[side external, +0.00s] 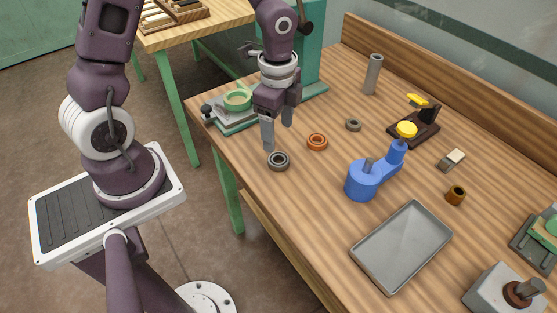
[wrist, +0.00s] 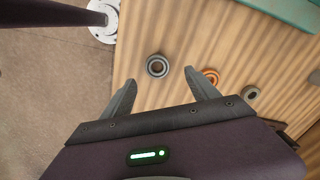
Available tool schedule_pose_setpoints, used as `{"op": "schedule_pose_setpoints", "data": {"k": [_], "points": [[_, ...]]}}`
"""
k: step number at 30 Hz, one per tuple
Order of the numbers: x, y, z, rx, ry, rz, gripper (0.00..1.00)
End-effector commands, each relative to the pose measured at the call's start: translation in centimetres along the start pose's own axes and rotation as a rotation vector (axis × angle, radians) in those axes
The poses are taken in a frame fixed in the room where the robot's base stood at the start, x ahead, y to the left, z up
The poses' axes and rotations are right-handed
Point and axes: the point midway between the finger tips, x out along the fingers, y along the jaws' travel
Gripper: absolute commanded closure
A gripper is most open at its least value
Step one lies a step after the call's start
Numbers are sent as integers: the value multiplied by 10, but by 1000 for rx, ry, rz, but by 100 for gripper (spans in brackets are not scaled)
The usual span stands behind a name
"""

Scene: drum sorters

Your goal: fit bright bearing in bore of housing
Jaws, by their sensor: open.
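A grey metal ring (side external: 279,168), which looks like the bright bearing, lies flat on the wooden bench near its left edge. It also shows in the wrist view (wrist: 149,68), just beyond and between my fingertips. My gripper (side external: 278,138) is open and empty above the bench, close to this ring; its two fingers also show in the wrist view (wrist: 160,77). A pale green round housing (side external: 238,106) with an open top sits on a grey-green fixture at the bench's left corner, left of my gripper. The housing is not seen in the wrist view.
An orange ring (side external: 317,148) and a smaller, duller grey ring (side external: 353,129) lie to the right. A teal cabinet is behind my gripper.

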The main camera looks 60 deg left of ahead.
Motion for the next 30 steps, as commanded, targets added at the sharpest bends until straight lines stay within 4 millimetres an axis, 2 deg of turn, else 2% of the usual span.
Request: {"op": "schedule_pose_setpoints", "data": {"k": [8,13,16,22,30], "points": [[40,3,-2,33,2,21,31],[72,7,-3,31,2,20,31],[80,7,-3,30,3,18,31],[80,6,-3,29,3,16,31],[80,6,-3,28,3,16,84]]}}
